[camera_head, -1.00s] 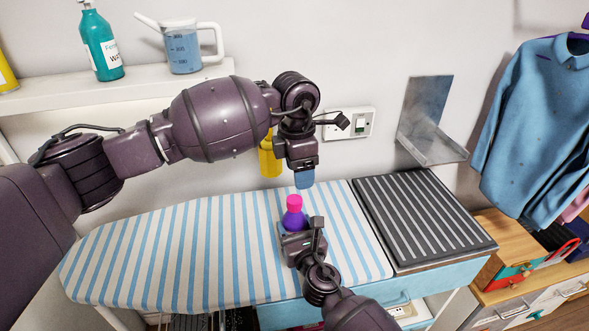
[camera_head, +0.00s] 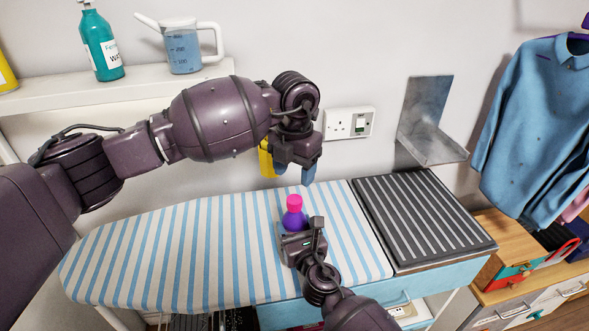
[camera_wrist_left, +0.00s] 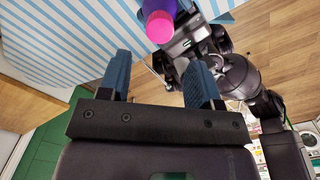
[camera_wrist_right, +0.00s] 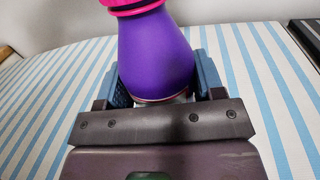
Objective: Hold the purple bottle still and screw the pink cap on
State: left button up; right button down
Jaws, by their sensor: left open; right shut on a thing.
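The purple bottle (camera_head: 293,221) stands upright on the striped ironing board (camera_head: 170,250). The pink cap (camera_head: 294,202) sits on top of the bottle; I cannot tell how tightly. My right gripper (camera_wrist_right: 160,88) is shut on the lower part of the bottle, with one blue finger on each side. My left gripper (camera_head: 295,172) is open and empty, above and behind the cap and apart from it. In the left wrist view the cap (camera_wrist_left: 160,27) shows beyond the open fingers, near the top edge.
A dark ribbed mat (camera_head: 425,218) lies right of the bottle. A metal bracket (camera_head: 428,135) and a socket (camera_head: 348,123) are on the wall. A yellow thing (camera_head: 266,160) is partly hidden behind my left gripper. The left part of the board is clear.

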aim_at(294, 199)
pick_arm(q)
jog(key=shift+f, duration=0.1)
jog(key=shift+f, duration=3.95)
jog(key=c, duration=0.9)
jog(key=shift+m, duration=0.9)
jog(key=shift+c, duration=0.2)
jog(key=o, duration=1.1)
notch_tip(294, 199, up, 12)
jog(key=shift+r, duration=0.1)
